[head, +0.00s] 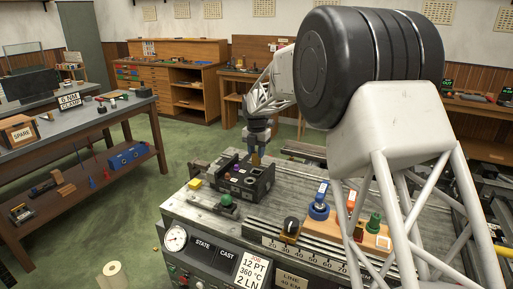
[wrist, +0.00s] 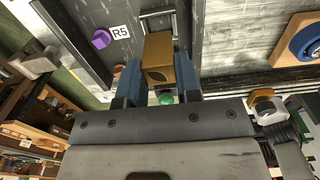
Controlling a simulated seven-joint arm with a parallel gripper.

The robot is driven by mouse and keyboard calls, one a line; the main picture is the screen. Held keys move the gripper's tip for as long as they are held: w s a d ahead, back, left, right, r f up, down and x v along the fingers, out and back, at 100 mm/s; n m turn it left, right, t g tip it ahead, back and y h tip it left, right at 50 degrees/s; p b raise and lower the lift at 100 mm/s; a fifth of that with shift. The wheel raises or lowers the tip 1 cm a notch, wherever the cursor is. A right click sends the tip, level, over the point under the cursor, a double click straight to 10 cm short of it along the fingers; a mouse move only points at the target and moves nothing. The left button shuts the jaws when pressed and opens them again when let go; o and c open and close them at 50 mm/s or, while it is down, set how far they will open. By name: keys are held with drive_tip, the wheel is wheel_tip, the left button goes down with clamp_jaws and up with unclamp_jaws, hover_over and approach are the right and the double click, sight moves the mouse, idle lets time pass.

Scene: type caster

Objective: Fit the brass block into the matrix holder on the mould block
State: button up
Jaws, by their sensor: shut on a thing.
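My gripper (head: 257,148) is shut on the brass block (wrist: 158,50), with one blue finger on each side of it in the wrist view. In the head view the brass block (head: 256,160) hangs below the fingers, at the mould block's far side. The dark mould block (head: 262,187) sits on the machine top and has openings in its upper face. A thin metal bracket (wrist: 157,14) shows just beyond the brass block; I cannot tell if it belongs to the matrix holder. Whether the brass block touches the mould block is unclear.
A purple knob (wrist: 101,38) lies beside an R5 label. A wooden rack (head: 372,241) with coloured-handled pieces stands to the right. A bench (head: 75,130) stands apart at left.

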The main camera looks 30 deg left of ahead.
sight(256, 160)
drive_tip(key=shift+f, duration=0.9)
drive_tip(key=shift+f, duration=1.4)
idle(1.7)
drive_tip(key=o, duration=1.1)
drive_tip(key=shift+r, duration=0.15)
drive_tip(key=shift+r, duration=3.75)
